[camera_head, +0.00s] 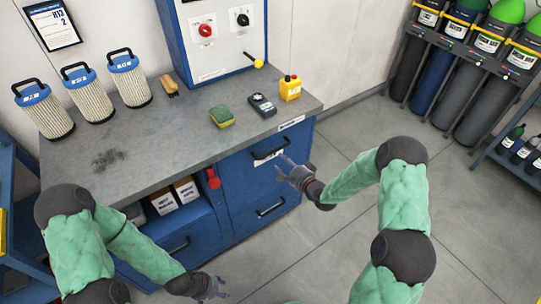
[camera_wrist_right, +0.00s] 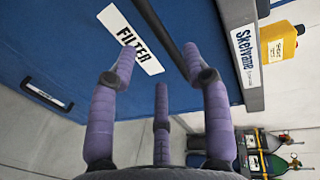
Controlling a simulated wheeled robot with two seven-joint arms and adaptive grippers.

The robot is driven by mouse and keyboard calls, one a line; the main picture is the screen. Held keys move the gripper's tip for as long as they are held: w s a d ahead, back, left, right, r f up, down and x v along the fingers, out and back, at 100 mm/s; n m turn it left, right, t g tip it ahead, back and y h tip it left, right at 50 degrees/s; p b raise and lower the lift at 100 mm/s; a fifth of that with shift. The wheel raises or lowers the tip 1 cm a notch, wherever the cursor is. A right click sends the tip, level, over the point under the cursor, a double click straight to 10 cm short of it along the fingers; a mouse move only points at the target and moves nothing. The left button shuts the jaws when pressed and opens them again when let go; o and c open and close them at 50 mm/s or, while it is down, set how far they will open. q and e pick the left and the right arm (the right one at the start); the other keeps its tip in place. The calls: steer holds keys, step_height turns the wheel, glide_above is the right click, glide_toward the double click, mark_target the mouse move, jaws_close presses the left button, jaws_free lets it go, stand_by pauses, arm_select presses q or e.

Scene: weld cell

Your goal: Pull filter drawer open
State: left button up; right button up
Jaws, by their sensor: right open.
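The filter drawer (camera_head: 250,178) is the blue upper right front of the workbench, with a black bar handle (camera_head: 270,152). It looks flush with the cabinet. In the right wrist view its white FILTER label (camera_wrist_right: 128,38) and dark handle bar (camera_wrist_right: 163,35) are close ahead. My right gripper (camera_head: 284,168) is open and empty just in front of the drawer, below the handle. In its wrist view the purple fingers (camera_wrist_right: 160,70) are spread, with the bar passing near the right finger; contact cannot be told. My left gripper (camera_head: 218,286) is low at the bottom, fingers apart, empty.
On the worktop (camera_head: 165,140) stand several filter cartridges (camera_head: 133,82), a sponge (camera_head: 222,116), a meter (camera_head: 262,105) and a yellow box (camera_head: 290,88). A lower drawer (camera_head: 265,212) is below. Gas cylinders (camera_head: 465,80) stand far right. The floor (camera_head: 335,235) is clear.

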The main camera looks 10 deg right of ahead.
mark_target(272, 153)
steer(key=b+x, duration=0.2)
steer(key=x, duration=0.6)
steer(key=shift+w, duration=0.2)
jaws_close()
